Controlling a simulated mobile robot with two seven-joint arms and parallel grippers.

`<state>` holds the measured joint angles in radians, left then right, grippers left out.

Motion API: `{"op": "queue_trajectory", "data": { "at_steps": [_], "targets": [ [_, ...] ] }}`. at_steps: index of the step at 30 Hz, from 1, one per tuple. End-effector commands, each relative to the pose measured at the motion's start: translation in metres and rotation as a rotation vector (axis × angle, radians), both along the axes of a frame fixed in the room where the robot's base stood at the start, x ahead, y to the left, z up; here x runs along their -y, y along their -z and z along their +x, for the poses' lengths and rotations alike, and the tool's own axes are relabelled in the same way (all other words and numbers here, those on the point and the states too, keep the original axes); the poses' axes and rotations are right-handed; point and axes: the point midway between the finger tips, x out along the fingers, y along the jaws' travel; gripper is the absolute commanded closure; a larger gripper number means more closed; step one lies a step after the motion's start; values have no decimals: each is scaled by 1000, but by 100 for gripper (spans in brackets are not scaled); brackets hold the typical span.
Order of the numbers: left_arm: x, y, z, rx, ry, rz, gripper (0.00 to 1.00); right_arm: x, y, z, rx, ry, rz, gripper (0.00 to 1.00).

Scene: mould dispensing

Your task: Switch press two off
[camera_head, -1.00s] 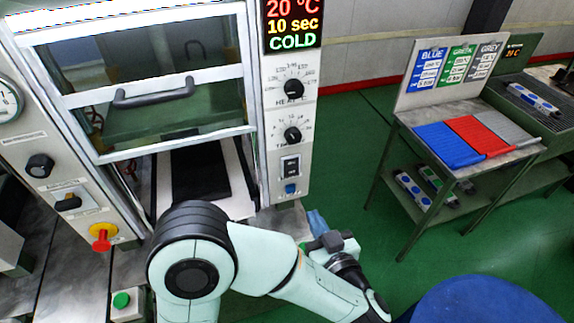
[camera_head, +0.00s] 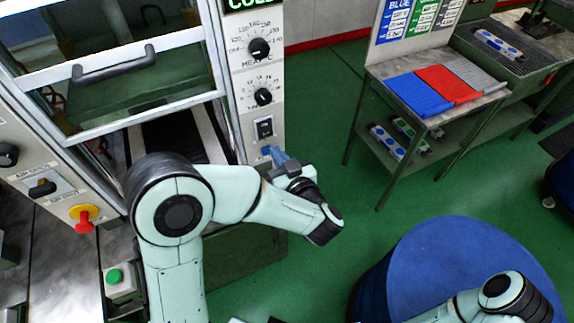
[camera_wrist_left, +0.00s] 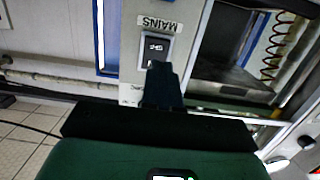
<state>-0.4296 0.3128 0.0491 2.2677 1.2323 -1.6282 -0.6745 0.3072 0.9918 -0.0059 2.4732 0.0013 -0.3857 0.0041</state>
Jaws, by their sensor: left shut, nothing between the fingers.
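The press (camera_head: 140,85) stands at the left of the head view with its barred front guard down. On its right panel is a switch (camera_head: 264,128) below two dials. In the wrist view the switch (camera_wrist_left: 155,48) appears under an upside-down MAINS label; its small lettering is hard to read. My right gripper is out of view.
A red emergency button (camera_head: 84,222) and a green button (camera_head: 114,277) are at the lower left. A blue round-topped drum (camera_head: 450,255) stands at the lower right. A bench (camera_head: 432,122) with blue, red and grey sheets stands behind. Green floor between is clear.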

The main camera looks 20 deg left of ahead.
Motion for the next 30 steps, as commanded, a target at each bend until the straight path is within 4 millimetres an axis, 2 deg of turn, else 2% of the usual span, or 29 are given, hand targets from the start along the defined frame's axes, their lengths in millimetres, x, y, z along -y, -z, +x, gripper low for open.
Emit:
{"op": "queue_trajectory", "data": {
  "at_steps": [3,9,15,25,30],
  "targets": [
    [-19,2,16,-1,-4,1,100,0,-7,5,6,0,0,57],
    [-39,6,33,0,-2,0,100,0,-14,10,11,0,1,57],
    [-46,8,39,0,-1,0,100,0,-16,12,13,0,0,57],
    [-46,9,39,1,0,2,100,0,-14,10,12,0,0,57],
    [-49,17,41,34,0,43,100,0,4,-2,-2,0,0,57]
  ]
}}
